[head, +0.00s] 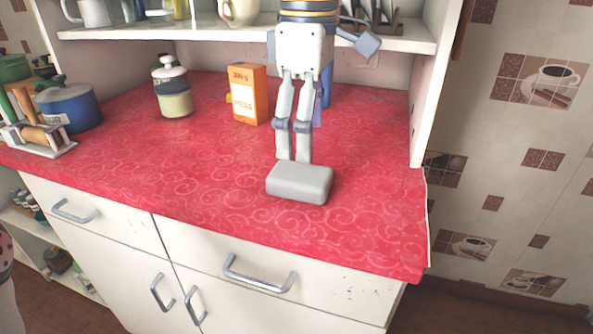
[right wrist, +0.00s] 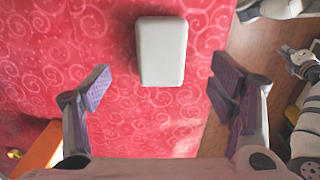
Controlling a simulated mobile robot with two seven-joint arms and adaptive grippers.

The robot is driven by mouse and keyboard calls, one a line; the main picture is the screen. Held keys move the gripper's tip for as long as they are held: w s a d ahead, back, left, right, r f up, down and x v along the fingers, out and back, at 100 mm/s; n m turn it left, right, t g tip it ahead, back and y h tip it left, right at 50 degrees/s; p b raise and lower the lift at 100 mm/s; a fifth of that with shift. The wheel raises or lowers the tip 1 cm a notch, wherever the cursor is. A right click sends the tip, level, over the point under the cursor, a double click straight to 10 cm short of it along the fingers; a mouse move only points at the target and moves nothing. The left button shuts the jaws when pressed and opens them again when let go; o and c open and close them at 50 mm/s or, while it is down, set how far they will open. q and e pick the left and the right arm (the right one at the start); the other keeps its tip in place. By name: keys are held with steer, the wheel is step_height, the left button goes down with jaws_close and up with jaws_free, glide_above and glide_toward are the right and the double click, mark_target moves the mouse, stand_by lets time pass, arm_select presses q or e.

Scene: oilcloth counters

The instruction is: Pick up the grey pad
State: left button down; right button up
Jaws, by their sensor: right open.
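The grey pad (head: 299,184) is a small rounded block lying flat on the red patterned counter (head: 215,175), towards its front right. My right gripper (head: 294,158) is above and just behind the pad in the head view, fingers pointing down. In the right wrist view the pad (right wrist: 162,52) lies ahead, between the lines of the two spread fingers. The right gripper (right wrist: 160,85) is open and empty, and no finger touches the pad there. My left gripper is not in view.
An orange box (head: 248,94) and a lidded jar (head: 172,88) stand behind to the left. A blue pot (head: 68,106) and a small rack (head: 38,138) are at the far left. A shelf (head: 225,29) overhangs the back. The counter's front middle is clear.

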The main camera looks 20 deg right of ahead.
mark_target(300, 172)
steer(key=f, duration=0.7)
steer(key=shift+w+a+f, duration=0.1)
steer(key=shift+a+f, duration=0.25)
steer(key=c, duration=1.1)
